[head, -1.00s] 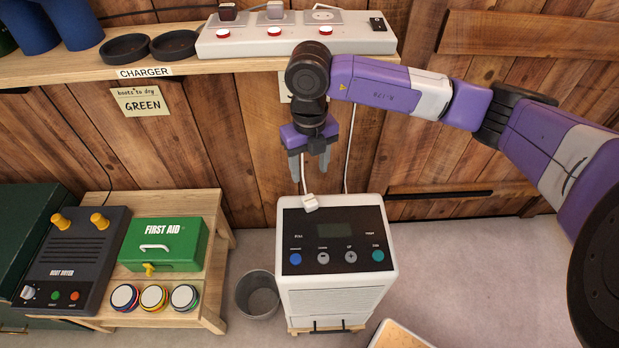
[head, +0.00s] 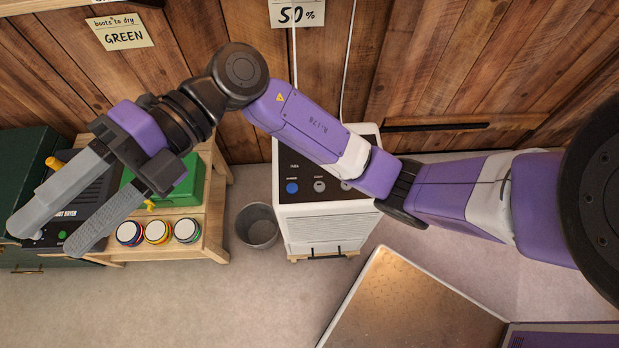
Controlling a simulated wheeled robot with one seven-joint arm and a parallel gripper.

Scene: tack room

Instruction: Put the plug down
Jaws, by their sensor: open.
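My gripper (head: 48,238) is open and empty. It is at the left of the head view, with its two grey fingers spread over the boot dryer and pointing down-left. The plug is not seen now. My arm covers much of the top of the white dehumidifier (head: 325,238), where the plug was before. A white cord (head: 295,60) hangs down the wall behind the dehumidifier, and its lower end is hidden by my arm.
The boot dryer (head: 98,205) and green first aid box (head: 190,188) sit on a wooden bench (head: 208,232), partly behind my gripper. Several colored rolls (head: 158,231) line its front. A grey bin (head: 257,225) stands beside the dehumidifier.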

